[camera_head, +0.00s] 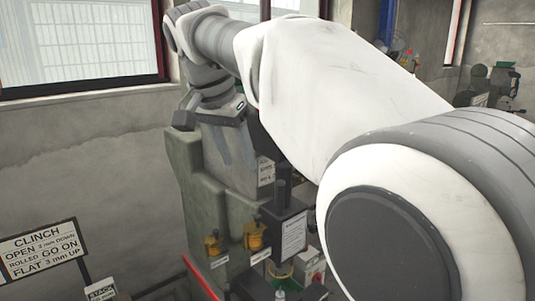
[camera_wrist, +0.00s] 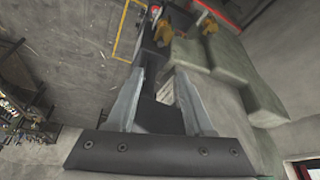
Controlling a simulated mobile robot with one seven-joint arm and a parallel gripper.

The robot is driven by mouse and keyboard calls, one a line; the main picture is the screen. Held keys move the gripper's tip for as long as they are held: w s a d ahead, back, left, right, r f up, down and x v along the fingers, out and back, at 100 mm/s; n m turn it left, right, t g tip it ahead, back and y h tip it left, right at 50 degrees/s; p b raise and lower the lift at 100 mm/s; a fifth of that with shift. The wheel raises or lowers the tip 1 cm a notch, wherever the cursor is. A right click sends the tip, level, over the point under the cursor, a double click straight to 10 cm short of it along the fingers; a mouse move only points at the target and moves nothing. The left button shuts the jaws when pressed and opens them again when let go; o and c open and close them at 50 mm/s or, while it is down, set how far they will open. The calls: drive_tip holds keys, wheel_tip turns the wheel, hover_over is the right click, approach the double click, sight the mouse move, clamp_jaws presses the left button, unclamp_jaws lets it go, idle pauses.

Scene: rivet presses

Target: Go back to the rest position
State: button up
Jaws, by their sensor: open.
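My gripper (camera_wrist: 160,98) shows in the wrist view with its two grey fingers apart and nothing visible between them. Beyond the fingers, the wrist view shows the press and the floor. In the head view my white and grey arm stretches from the lower right to the upper left, and the wrist end (camera_head: 208,100) is in front of the wall and above the press. The fingertips are hard to make out in the head view. The grey-green press (camera_head: 190,185) stands below the wrist, partly hidden behind my arm.
Brass-coloured parts (camera_head: 256,237) sit on the press front near a white label plate (camera_head: 293,235). A sign reading CLINCH (camera_head: 42,252) stands at the lower left. A window (camera_head: 80,45) is in the left wall. More machines (camera_head: 490,88) stand at the far right.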

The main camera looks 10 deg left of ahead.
drive_tip(key=s+d+f+n+y, duration=0.1)
drive_tip(key=s+d+f, duration=0.15)
drive_tip(key=d, duration=0.65)
drive_tip(key=s+d+f+n, duration=0.1)
drive_tip(key=s+d, duration=0.2)
drive_tip(key=d, duration=0.6)
drive_tip(key=s+d+f+n+t, duration=0.1)
drive_tip(key=s+d+f, duration=0.9)
drive_tip(key=s+f, duration=0.3)
drive_tip(key=shift+s+d+n, duration=0.3)
drive_tip(key=shift+s+n, duration=0.1)
drive_tip(key=shift+s, duration=0.1)
